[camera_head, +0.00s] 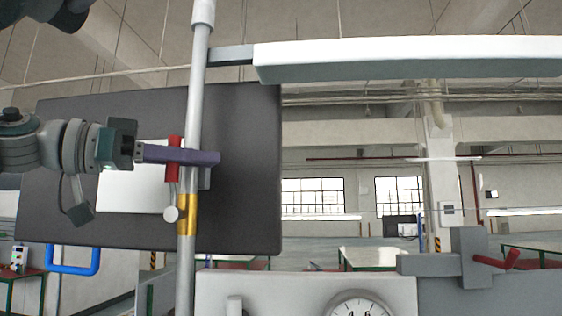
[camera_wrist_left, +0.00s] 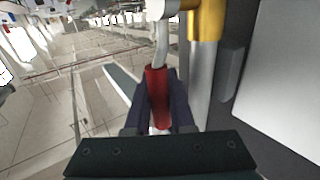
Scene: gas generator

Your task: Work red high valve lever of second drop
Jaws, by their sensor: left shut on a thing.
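The red valve lever (camera_head: 173,175) stands upright beside a vertical grey pipe (camera_head: 198,90), left of centre in the head view. Its silver joint (camera_head: 170,214) sits next to a brass valve body (camera_head: 187,215) on the pipe. My left gripper (camera_head: 208,157) reaches in from the left with its purple fingers shut around the lever's red handle, partly hiding it. In the left wrist view the red handle (camera_wrist_left: 158,90) lies between the two fingers (camera_wrist_left: 158,108), with the brass body (camera_wrist_left: 207,18) above right. My right gripper is not in view.
A dark panel (camera_head: 245,180) stands behind the pipe. A white beam (camera_head: 410,60) joins the pipe near the top. Another red handle (camera_head: 512,258) sits on a grey fitting at lower right, and a round gauge (camera_head: 360,308) is at the bottom.

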